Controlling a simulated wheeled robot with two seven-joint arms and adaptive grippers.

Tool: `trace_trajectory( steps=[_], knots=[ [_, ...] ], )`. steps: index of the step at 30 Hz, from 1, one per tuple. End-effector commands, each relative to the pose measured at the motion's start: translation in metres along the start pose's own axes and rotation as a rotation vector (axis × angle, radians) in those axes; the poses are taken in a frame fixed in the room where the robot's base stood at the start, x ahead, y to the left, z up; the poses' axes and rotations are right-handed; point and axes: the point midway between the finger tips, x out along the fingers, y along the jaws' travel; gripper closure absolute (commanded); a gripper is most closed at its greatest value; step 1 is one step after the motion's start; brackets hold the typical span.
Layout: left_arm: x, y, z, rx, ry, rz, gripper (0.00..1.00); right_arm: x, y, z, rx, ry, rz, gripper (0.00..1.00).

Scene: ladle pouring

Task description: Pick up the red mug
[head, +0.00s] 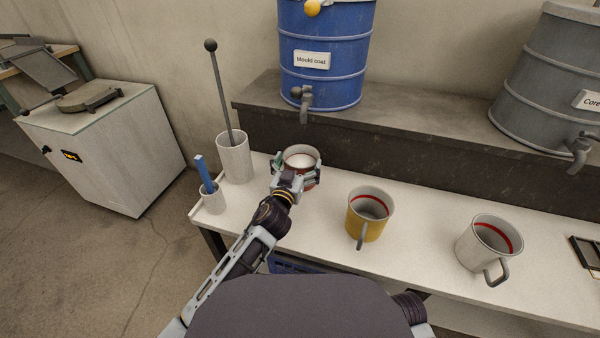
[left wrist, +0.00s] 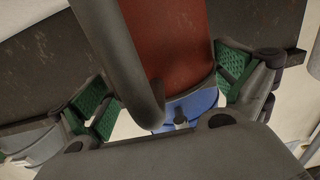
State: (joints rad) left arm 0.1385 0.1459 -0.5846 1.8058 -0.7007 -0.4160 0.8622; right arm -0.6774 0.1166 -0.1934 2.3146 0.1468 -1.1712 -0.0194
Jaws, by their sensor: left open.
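The red mug (head: 302,157) stands upright on the white bench, below the blue barrel's tap. Part of it is hidden behind my left gripper (head: 292,176). In the left wrist view, the red mug's side (left wrist: 172,45) and its grey handle (left wrist: 118,50) fill the middle. My left gripper (left wrist: 165,95) is open, with one green finger pad on each side of the mug. I cannot tell whether the pads touch it. My right gripper is not in view.
A yellow mug (head: 371,222) and a white mug (head: 480,254) stand to the right. A tall white pot (head: 235,160) with a rod and a small cup (head: 212,203) stand left. The blue barrel (head: 325,75) and grey barrel (head: 545,75) stand on the raised ledge (head: 420,115) behind.

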Motion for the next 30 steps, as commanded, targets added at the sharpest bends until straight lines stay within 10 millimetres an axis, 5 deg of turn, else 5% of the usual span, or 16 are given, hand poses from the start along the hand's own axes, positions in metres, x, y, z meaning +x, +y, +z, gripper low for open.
trace_trajectory(
  steps=[9,27,30],
  knots=[
    [0.0001,-0.0002,0.0001,0.0,0.0,0.0,0.03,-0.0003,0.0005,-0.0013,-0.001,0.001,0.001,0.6],
    [0.0001,-0.0001,0.0,0.0,0.0,0.0,0.8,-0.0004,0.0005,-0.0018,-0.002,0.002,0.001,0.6],
    [0.0005,0.0002,-0.0042,0.0,0.008,0.001,0.85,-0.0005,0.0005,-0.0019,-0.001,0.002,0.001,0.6]
  ],
)
